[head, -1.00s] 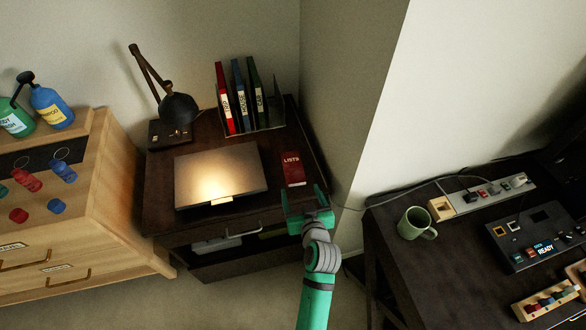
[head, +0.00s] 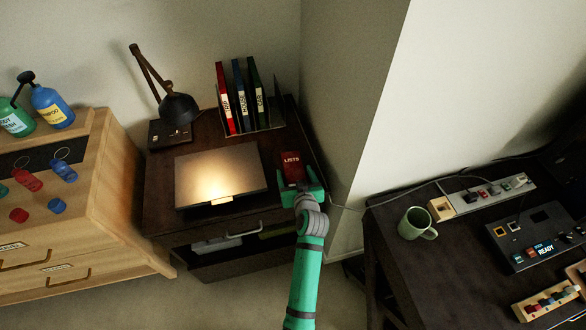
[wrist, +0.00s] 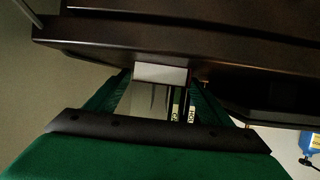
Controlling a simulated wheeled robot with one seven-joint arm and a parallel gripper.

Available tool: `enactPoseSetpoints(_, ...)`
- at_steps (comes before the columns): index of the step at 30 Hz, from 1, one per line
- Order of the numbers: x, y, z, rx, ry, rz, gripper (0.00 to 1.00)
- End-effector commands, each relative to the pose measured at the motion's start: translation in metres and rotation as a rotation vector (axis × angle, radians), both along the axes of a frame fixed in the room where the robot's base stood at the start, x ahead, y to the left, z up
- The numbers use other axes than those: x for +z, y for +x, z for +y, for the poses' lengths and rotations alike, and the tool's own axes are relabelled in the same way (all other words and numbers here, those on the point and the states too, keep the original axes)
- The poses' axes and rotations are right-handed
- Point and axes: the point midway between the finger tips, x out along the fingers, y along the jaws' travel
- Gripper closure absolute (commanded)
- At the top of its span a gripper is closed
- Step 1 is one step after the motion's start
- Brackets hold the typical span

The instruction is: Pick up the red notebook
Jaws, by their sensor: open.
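The red notebook (head: 291,161), marked "LISTS", lies on the right part of the dark desk, right of the laptop. My gripper (head: 298,178) is open at its near end, and the hand covers part of that end. In the wrist view a pale rectangle, seemingly the end of the notebook (wrist: 160,73), shows between the two green fingers of my gripper (wrist: 160,80). Whether the fingers touch it, I cannot tell.
A closed laptop (head: 220,174) lies left of the notebook on the desk (head: 160,205). Behind stand a lamp (head: 178,107) and several binders (head: 241,97) in a rack. A wall corner rises close on the right. A green mug (head: 414,223) stands on another desk.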

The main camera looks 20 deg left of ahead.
Motion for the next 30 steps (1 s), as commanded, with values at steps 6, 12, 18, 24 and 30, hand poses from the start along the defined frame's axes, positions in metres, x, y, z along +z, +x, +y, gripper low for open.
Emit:
enactPoseSetpoints(6, 0.0, 0.0, 0.0, -0.001, 0.0, 0.0, 0.28)
enactPoseSetpoints(12, 0.0, 0.0, 0.0, -0.001, 0.0, 0.0, 0.73)
enactPoseSetpoints(18, 0.0, 0.001, -0.001, -0.002, 0.0, -0.001, 0.73)
enactPoseSetpoints(24, 0.006, 0.001, -0.001, -0.002, 0.0, -0.002, 0.73)
enactPoseSetpoints(30, 0.03, 0.001, -0.001, -0.002, 0.001, -0.005, 0.73)
